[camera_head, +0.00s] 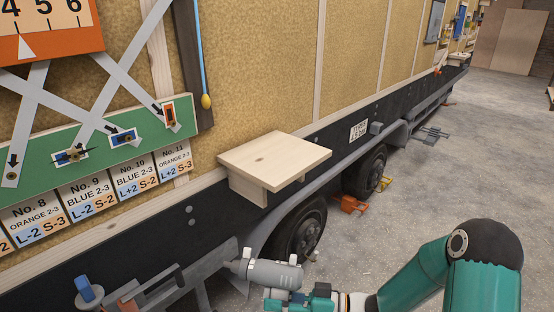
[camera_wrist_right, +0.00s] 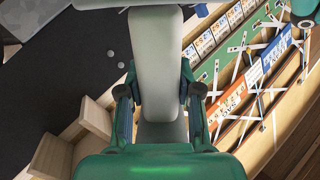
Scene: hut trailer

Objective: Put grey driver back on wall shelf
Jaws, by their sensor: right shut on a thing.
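The grey driver (camera_head: 268,273) is in my right gripper (camera_head: 298,297), at the bottom middle of the head view, with its nose pointing left. In the right wrist view the grey body (camera_wrist_right: 158,75) fills the space between the two fingers (camera_wrist_right: 162,110), which are shut on it. The wall shelf (camera_head: 276,158) is a pale, bare wooden board on a bracket against the trailer side. In the head view the driver shows below the shelf, apart from it. Pale wood at the left of the wrist view (camera_wrist_right: 52,155) looks like the shelf. My left gripper is not in view.
A green board (camera_head: 95,150) with white strips and number cards is on the trailer wall left of the shelf. A black rail (camera_head: 190,222) and wheels (camera_head: 297,232) lie below. A blue-topped part (camera_head: 88,290) stands at lower left. Open concrete floor (camera_head: 430,180) lies to the right.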

